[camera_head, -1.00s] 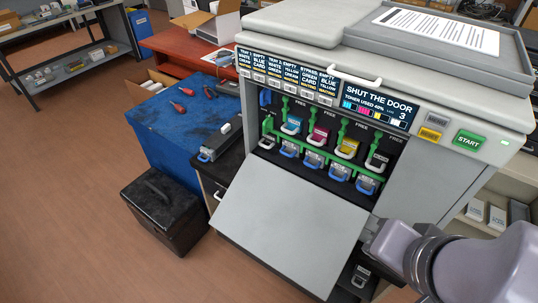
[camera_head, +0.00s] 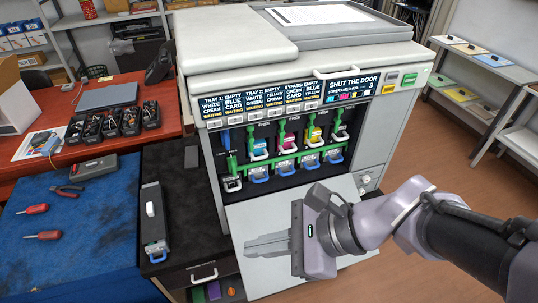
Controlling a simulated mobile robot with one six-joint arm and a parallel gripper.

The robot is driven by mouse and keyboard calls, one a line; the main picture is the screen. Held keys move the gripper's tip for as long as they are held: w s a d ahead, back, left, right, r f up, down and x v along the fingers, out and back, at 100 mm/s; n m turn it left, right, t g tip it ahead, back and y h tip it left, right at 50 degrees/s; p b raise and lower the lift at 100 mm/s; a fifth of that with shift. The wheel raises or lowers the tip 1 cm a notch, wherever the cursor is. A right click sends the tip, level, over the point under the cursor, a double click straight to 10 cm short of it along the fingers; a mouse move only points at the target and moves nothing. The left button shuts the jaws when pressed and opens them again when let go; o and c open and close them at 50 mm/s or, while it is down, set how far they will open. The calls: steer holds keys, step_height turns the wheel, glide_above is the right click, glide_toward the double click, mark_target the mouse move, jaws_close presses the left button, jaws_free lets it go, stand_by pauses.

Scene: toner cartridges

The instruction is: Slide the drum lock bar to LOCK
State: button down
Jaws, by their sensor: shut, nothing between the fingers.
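The green drum lock bar (camera_head: 290,160) runs across the printer's open front bay, below the row of toner cartridges. A green upright tab (camera_head: 232,164) stands at its left end. The cyan (camera_head: 258,148), magenta (camera_head: 287,142) and yellow (camera_head: 313,134) cartridge fronts sit above the bar, with green levers beside them. Any LOCK marking is too small to read. My gripper (camera_head: 250,247) is shut and empty, pointing left in front of the lowered door (camera_head: 247,213). It is below the bar and apart from it, and hides part of the door.
The printer's screen (camera_head: 350,88) reads SHUT THE DOOR. A dark cartridge unit (camera_head: 153,225) lies on a black cabinet left of the printer. A blue-topped table (camera_head: 85,262) holds screwdrivers and pliers. Shelves (camera_head: 478,85) stand at the right, with open floor before them.

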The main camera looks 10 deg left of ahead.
steer(key=w+a+m+y, duration=0.3)
steer(key=w+a+m, duration=0.1)
steer(key=a+m, duration=0.15)
steer(key=m+t+h, duration=0.1)
steer(key=m+t, duration=1.1)
steer(key=m, duration=1.2)
glide_toward(237, 164)
steer(key=p+x, duration=0.3)
steer(key=x, duration=0.2)
steer(key=shift+w+r, duration=0.1)
steer(key=shift+w, duration=0.05)
steer(key=shift+w+a+p, duration=0.3)
steer(key=shift+w+a, duration=0.1)
steer(key=shift+a, duration=0.05)
steer(key=s+d, duration=0.3)
steer(key=s, duration=0.3)
steer(key=shift+d+b, duration=0.15)
steer(key=shift+b, duration=0.2)
